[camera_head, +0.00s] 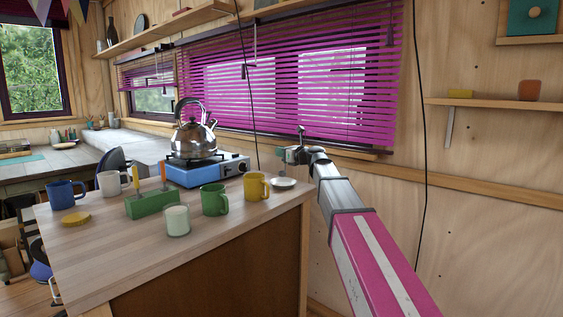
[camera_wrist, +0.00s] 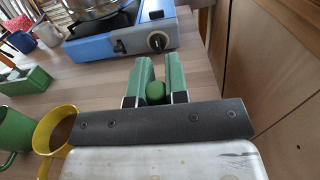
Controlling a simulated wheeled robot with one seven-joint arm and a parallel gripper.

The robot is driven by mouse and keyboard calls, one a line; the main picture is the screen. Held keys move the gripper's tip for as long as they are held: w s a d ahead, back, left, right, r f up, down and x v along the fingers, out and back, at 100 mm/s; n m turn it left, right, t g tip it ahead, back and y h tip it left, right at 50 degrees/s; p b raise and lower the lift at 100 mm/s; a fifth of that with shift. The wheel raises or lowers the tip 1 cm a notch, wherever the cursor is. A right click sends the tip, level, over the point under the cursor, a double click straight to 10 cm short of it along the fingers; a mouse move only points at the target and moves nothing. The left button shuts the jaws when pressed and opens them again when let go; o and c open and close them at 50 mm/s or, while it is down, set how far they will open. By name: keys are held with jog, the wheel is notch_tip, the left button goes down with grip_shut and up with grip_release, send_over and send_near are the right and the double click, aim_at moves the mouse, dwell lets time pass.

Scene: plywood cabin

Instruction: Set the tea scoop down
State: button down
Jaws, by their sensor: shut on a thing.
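My gripper (camera_head: 287,154) is above the right end of the wooden counter, near the small white dish (camera_head: 284,184). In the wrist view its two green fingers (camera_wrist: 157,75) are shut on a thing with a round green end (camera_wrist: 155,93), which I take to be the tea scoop. The rest of the scoop is hidden or too small to make out. A green block holder (camera_head: 152,205) on the counter holds upright tools with yellow and orange handles. The holder also shows at the left of the wrist view (camera_wrist: 24,82).
A yellow mug (camera_head: 256,187), a green mug (camera_head: 214,200) and a pale cup (camera_head: 177,221) stand left of the dish. A kettle (camera_head: 193,137) sits on the blue stove (camera_head: 215,169) behind. The wall and blinds (camera_head: 300,90) are close behind my gripper. The counter's front right is clear.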

notch_tip(320, 180, down, 4)
jog(key=shift+r, duration=0.15)
jog(key=c, duration=1.1)
grip_release()
jog(key=v, duration=1.2)
